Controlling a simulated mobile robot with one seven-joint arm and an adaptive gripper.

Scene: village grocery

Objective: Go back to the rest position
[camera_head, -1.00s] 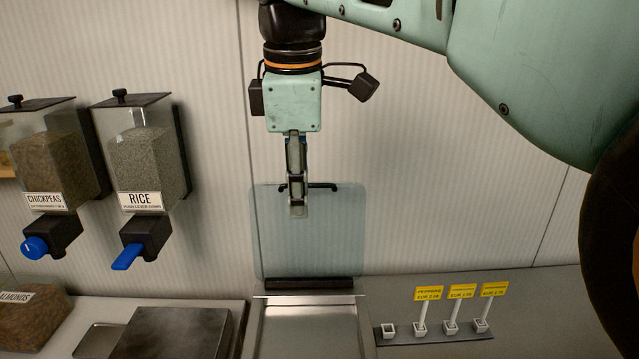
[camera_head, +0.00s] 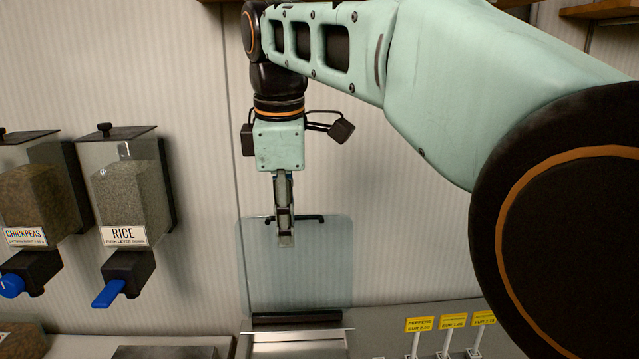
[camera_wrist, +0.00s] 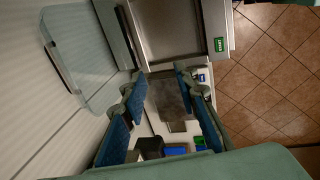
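My gripper (camera_head: 286,240) hangs straight down from the wrist in the head view, seen edge-on. It appears in front of a clear raised panel (camera_head: 325,265) with a dark handle (camera_head: 312,218); the head view does not show how far apart they are. In the wrist view my gripper (camera_wrist: 160,84) has its two blue-padded fingers spread apart, with nothing held between them. The clear panel stands to the left of the fingers there (camera_wrist: 75,60).
A rice dispenser (camera_head: 130,195) and a chickpeas dispenser (camera_head: 38,205) hang on the wall at left. Yellow price tags (camera_head: 452,321) stand on the counter (camera_head: 400,312) at right. The wrist view shows a metal tray (camera_wrist: 165,30) and tiled floor (camera_wrist: 270,75).

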